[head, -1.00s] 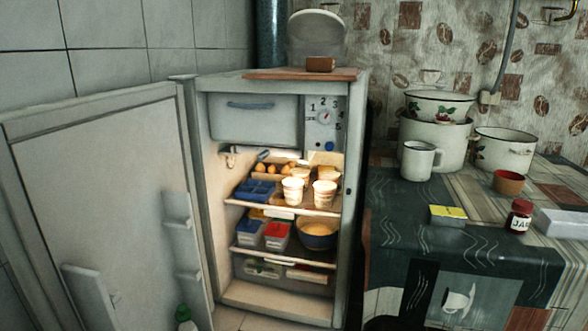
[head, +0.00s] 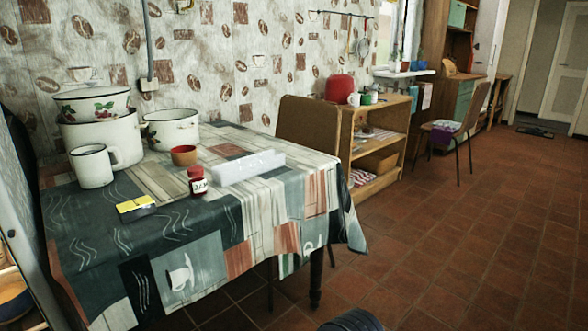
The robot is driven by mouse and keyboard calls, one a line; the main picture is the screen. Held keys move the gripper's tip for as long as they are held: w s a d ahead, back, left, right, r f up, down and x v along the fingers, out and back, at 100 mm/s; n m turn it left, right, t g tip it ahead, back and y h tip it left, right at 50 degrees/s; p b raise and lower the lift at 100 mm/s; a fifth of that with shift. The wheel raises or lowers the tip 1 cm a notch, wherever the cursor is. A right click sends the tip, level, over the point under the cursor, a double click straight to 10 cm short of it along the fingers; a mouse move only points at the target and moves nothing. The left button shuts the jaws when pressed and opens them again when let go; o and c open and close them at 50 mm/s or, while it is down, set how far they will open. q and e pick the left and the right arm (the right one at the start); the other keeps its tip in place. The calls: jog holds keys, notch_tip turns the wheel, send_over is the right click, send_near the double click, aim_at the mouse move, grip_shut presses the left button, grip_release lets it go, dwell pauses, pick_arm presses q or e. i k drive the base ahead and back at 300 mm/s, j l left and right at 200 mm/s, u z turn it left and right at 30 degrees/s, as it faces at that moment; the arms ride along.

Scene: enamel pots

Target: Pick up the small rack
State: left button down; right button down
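A long, low white object (head: 248,166) lies on the right half of the cloth-covered table (head: 225,225) in the head view. It has an upright back and a small ledge in front, and looks like the small rack. It stands just behind and right of a red-labelled jar (head: 198,181). Nothing is touching it from above. Neither of my grippers can be made out in the view.
A chair (head: 308,134) and wooden shelf unit (head: 375,150) stand beyond. The tiled floor (head: 470,250) at right is open. A dark ribbed shape shows at the bottom edge.

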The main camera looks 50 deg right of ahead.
aim_at(229, 174)
jog(key=z, duration=1.3)
jog(key=u, duration=1.7)
jog(key=z, duration=1.65)
